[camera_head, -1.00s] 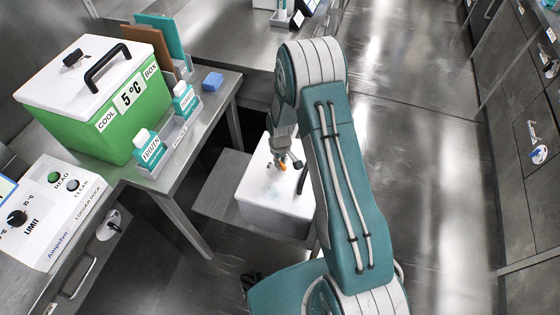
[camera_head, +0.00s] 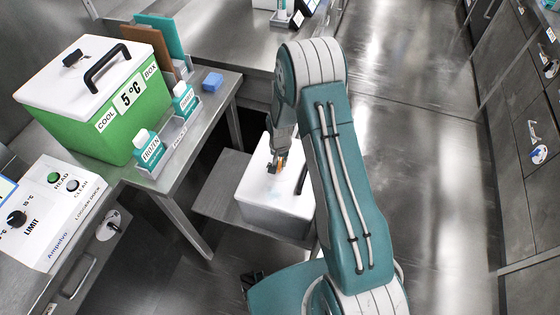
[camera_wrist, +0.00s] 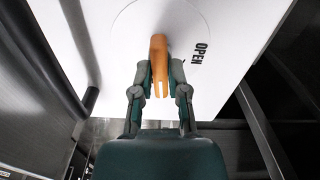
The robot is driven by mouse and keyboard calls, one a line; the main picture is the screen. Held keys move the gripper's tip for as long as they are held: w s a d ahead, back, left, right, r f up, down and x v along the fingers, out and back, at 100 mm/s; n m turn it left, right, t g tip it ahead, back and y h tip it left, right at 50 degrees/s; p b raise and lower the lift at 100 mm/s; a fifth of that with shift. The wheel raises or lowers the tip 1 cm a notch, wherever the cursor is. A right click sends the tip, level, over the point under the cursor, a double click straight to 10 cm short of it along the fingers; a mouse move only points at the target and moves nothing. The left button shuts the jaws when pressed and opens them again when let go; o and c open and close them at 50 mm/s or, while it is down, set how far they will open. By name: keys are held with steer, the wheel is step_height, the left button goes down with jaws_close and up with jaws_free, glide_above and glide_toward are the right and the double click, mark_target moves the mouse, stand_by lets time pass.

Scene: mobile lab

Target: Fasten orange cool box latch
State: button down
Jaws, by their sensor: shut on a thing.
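The orange latch (camera_wrist: 159,62) stands out from the white lid (camera_wrist: 218,20) of a cool box, over a faint circle with the word OPEN at its right. My gripper (camera_wrist: 160,80) is shut on the latch, with one finger on each side of it. In the head view the white cool box (camera_head: 282,213) sits on a low metal shelf, and my gripper (camera_head: 277,165) is down at its lid. A small orange part of the latch (camera_head: 284,156) shows there. My arm hides the right side of the box.
A control panel (camera_head: 50,215) is at lower left. The floor at right is clear.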

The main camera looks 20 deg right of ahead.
mark_target(280, 162)
steer(key=shift+s+f+m, duration=0.1)
steer(key=shift+m, duration=0.5)
steer(key=c, duration=0.6)
jaws_free()
steer(key=shift+c, duration=0.2)
steer(key=shift+r, duration=0.2)
step_height(280, 162, up, 12)
steer(key=shift+f, duration=0.2)
